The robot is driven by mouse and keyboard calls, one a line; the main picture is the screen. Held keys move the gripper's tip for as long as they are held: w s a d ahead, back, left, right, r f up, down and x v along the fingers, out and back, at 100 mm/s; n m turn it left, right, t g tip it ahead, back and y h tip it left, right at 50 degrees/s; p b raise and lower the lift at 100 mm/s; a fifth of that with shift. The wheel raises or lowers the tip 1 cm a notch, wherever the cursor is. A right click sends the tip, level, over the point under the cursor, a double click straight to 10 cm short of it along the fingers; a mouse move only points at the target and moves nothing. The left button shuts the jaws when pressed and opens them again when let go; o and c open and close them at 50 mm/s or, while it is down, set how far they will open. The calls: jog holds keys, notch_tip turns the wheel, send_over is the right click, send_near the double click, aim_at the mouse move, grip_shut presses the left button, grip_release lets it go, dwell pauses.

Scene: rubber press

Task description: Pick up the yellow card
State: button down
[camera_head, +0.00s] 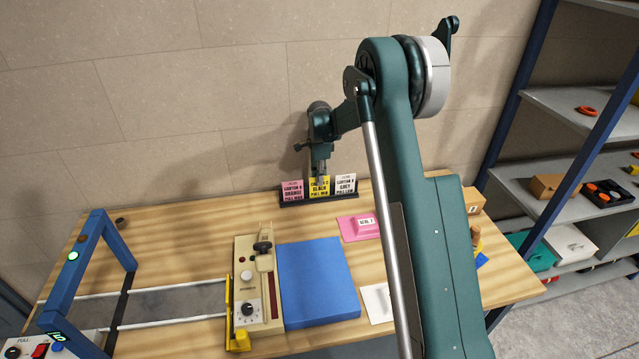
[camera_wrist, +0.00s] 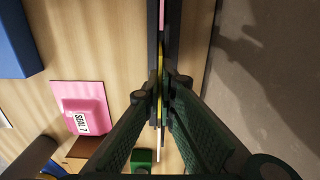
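The yellow card (camera_head: 320,187) stands upright in a dark card rack (camera_head: 305,202) at the back of the bench, between a pink card (camera_head: 292,191) and a white card (camera_head: 345,186). Its printed front partly shows in the head view, with its top behind my fingers. My gripper (camera_head: 319,180) points down at it from above. In the wrist view the yellow card is a thin edge-on strip (camera_wrist: 159,98). My fingers (camera_wrist: 160,88) close in on both sides of it with no clear gap. The card still appears seated in the rack.
The tiled wall stands close behind the rack. A pink block on a pink plate (camera_head: 362,227) lies to the right front. A blue mat (camera_head: 318,281), a beige control unit (camera_head: 257,285) and a blue-framed press (camera_head: 85,270) occupy the front and left. Bare wood lies left of the rack.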

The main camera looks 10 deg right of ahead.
notch_tip(320, 180, up, 9)
jog(key=shift+r+b, duration=0.15)
jog(key=shift+b, duration=0.15)
dwell(0.8)
